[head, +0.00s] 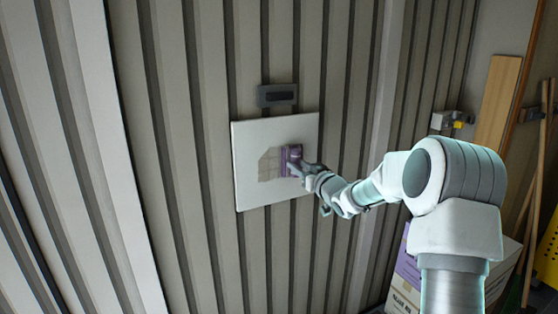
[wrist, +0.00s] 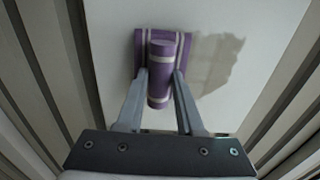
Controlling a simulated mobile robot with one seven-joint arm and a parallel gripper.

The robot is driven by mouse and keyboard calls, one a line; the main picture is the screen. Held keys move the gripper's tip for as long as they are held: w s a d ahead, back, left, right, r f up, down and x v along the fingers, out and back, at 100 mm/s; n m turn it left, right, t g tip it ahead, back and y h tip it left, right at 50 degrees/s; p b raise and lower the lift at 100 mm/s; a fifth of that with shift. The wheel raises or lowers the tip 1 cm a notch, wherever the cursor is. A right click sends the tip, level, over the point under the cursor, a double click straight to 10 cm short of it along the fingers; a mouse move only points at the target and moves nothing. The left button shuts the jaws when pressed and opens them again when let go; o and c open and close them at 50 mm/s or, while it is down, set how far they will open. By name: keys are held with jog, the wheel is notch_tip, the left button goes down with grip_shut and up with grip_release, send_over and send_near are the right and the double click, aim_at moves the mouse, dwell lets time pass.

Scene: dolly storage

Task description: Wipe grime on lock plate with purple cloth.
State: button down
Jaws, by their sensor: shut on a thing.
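The lock plate (head: 250,190) is a white square panel on a grey corrugated wall. A brownish patch of grime (head: 268,165) lies near its middle, and the grime also shows in the wrist view (wrist: 213,62), to the right of the cloth. The purple cloth (head: 290,158) rests against the plate at the grime's right edge in the head view. In the wrist view the cloth (wrist: 160,70) is a folded purple pad with pale stripes and a rolled grip. My gripper (head: 304,170) is shut on the cloth's rolled part, with one finger on each side (wrist: 160,85). Whatever is under the cloth is hidden.
A dark handle-like fitting (head: 277,95) sits on the wall just above the plate. At the right are a wooden board (head: 497,105), a small wall box (head: 441,121), cardboard boxes (head: 405,290) and a yellow object (head: 546,255). The wall left of the plate is clear.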

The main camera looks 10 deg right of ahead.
jog(key=shift+w+d+p, duration=0.15)
jog(key=shift+d+p, duration=0.15)
jog(key=shift+d, duration=0.1)
jog(key=shift+a, duration=0.1)
jog(key=shift+a+f, duration=0.1)
jog(key=shift+s+a+b, duration=0.25)
jog(key=shift+a+b, duration=0.2)
jog(key=shift+a, duration=0.25)
jog(key=shift+s+a+b, duration=0.2)
jog(key=shift+a+b, duration=0.3)
jog(key=shift+a, duration=0.15)
jog(key=shift+s+a+b, duration=0.25)
jog(key=shift+a+b, duration=0.2)
jog(key=shift+a, duration=0.25)
jog(key=shift+s+a+b, duration=0.3)
jog(key=shift+a+b, duration=0.3)
jog(key=shift+a, duration=0.2)
